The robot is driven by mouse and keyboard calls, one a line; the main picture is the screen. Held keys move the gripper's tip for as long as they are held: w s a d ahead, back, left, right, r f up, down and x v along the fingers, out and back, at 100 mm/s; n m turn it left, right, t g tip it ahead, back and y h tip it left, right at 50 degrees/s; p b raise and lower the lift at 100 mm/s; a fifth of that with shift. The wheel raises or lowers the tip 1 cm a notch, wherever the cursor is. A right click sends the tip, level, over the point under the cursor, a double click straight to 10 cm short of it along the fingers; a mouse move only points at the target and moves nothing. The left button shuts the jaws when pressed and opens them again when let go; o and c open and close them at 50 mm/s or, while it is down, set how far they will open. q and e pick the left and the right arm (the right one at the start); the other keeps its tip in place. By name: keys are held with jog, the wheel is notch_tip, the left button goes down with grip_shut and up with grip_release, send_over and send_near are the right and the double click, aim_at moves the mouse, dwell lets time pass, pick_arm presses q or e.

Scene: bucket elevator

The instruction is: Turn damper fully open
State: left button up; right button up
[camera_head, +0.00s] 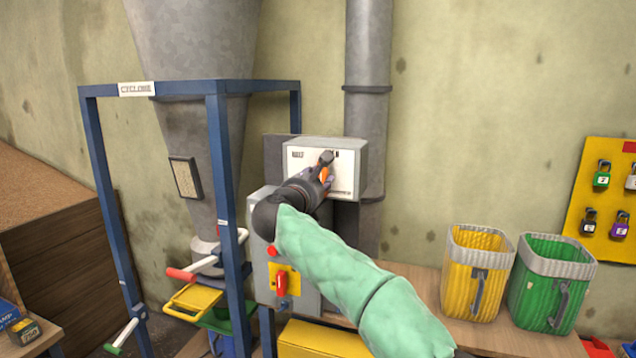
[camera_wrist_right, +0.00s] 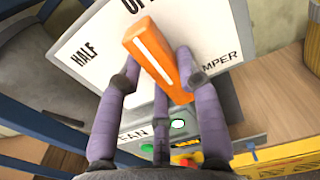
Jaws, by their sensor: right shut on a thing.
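The damper box (camera_head: 351,158) is a pale panel on the wall by the grey duct. Its orange handle (camera_head: 324,173) has a white line and is partly hidden by my right gripper (camera_head: 322,172). In the right wrist view the orange handle (camera_wrist_right: 158,58) sits slanted between the purple fingers of my right gripper (camera_wrist_right: 160,75), which is shut on it. The panel (camera_wrist_right: 95,40) shows "HALF", part of "OPEN" and part of "DAMPER". The handle's white line slants on the panel, its upper end between "HALF" and the cut-off "OP" lettering. My left gripper is not in view.
A grey control box with a red switch (camera_head: 281,284) is below the damper box. The blue cyclone frame (camera_head: 222,190) stands to the left. Yellow (camera_head: 476,275) and green (camera_head: 551,284) bins stand on the bench at right. A yellow lock board (camera_head: 602,200) hangs at far right.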

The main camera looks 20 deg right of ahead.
jog(key=shift+f, duration=0.2)
jog(key=o, duration=1.1)
jog(key=shift+o, duration=0.2)
jog(key=shift+r, duration=0.1)
jog(key=v, duration=1.2)
